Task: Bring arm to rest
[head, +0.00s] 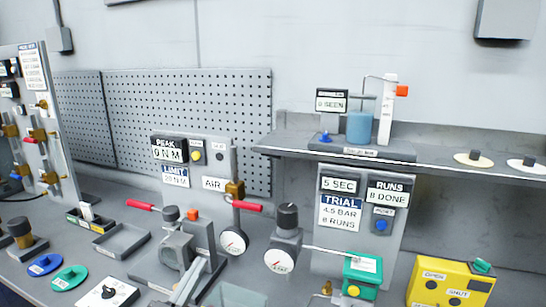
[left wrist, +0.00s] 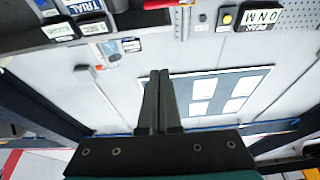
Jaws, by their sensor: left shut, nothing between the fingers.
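My left gripper (left wrist: 160,75) shows in the left wrist view, its two dark fingers together and pointing up the picture, with nothing between them. The fingertips appear against the pale wall area, apart from the panels. I cannot make out this gripper for certain in the head view. The valve bench fills the head view, with a grey panel (head: 218,155) marked PEAK 0 N M and a red-handled valve (head: 236,191) at its right. A second panel (head: 352,239) marked TRIAL stands under the shelf. My right gripper is in neither view.
A grey shelf (head: 450,165) holds a blue container (head: 360,127). Two gauges (head: 234,242) (head: 279,261), a yellow box (head: 449,283) and a green box (head: 363,267) crowd the bench front. A tall valve board (head: 62,150) stands at left. The wall above is mostly clear.

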